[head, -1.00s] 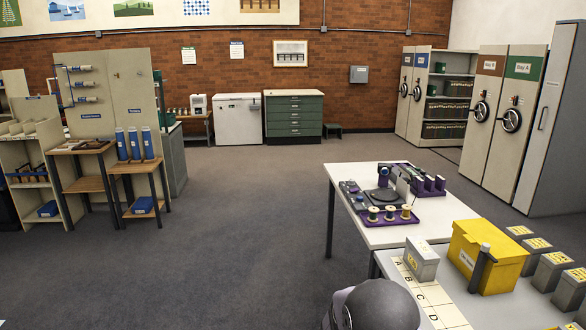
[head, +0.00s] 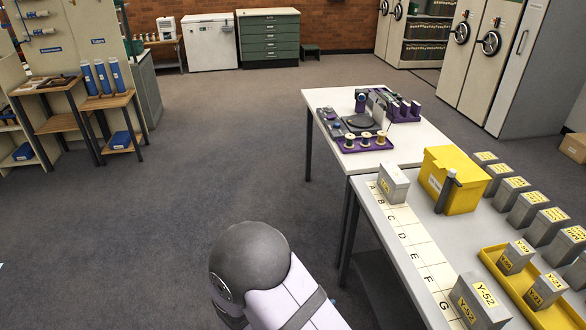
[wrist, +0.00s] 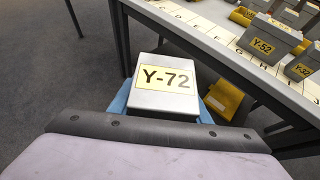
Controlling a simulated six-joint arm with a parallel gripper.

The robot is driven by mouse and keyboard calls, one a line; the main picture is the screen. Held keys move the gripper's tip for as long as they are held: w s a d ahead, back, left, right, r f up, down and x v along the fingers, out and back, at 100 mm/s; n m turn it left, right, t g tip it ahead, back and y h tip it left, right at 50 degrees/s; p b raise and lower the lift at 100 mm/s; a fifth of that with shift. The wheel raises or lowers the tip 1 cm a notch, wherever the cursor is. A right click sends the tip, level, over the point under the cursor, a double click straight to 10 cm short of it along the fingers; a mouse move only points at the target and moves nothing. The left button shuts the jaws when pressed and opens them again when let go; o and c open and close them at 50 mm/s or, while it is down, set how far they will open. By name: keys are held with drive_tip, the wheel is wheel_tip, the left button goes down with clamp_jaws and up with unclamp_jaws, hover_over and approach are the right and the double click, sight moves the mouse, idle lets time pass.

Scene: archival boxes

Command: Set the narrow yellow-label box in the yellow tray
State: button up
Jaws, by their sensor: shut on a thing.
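My gripper (wrist: 166,105) is shut on a grey box with a yellow label reading Y-72 (wrist: 166,78), its blue fingers showing at both sides of the box. In the wrist view the box is held off the table, beside and below its edge, over the floor. The head view shows part of my arm but neither the gripper nor the held box. The yellow tray (head: 507,283) lies on the grey table at lower right in the head view. Two small yellow-label boxes (head: 515,257) (head: 545,290) stand in it, with space between and around them.
A Y-52 box (head: 480,300) stands on the lettered strip (head: 412,240), left of the tray. A plain-sided grey box (head: 393,184) stands at its far end. A yellow bin (head: 455,180) and a row of grey boxes (head: 525,207) stand beyond. A yellow object (wrist: 225,100) lies below the table.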

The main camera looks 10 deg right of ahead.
drive_tip(key=w+d+f+m+g+h+b, duration=0.15)
drive_tip(key=w+d, duration=0.25)
drive_tip(key=d, duration=0.4)
drive_tip(key=w+d+r+m+g+b, duration=0.1)
drive_tip(key=w+d+m, duration=0.1)
drive_tip(key=w+d, duration=0.4)
drive_tip(key=s+d+r+m+g+h+b, duration=0.1)
drive_tip(key=s+d+r, duration=0.2)
drive_tip(key=d, duration=1.3)
drive_tip(key=s+d+r+m+g+b, duration=0.1)
drive_tip(key=s+d+r+m+g, duration=0.15)
drive_tip(key=d, duration=1.25)
drive_tip(key=s+d+r+g+b, duration=0.15)
drive_tip(key=s+d+r, duration=0.25)
drive_tip(key=s+d, duration=1.15)
drive_tip(key=s+d+f, duration=0.3)
drive_tip(key=s+d, duration=0.2)
drive_tip(key=s, duration=0.5)
drive_tip(key=shift+m, duration=0.4)
drive_tip(key=shift+w+a+f, duration=0.1)
drive_tip(key=shift+a+f, duration=0.05)
drive_tip(key=shift+f, duration=2.2)
drive_tip(key=shift+w+a+f, duration=0.1)
drive_tip(key=shift+f, duration=2.25)
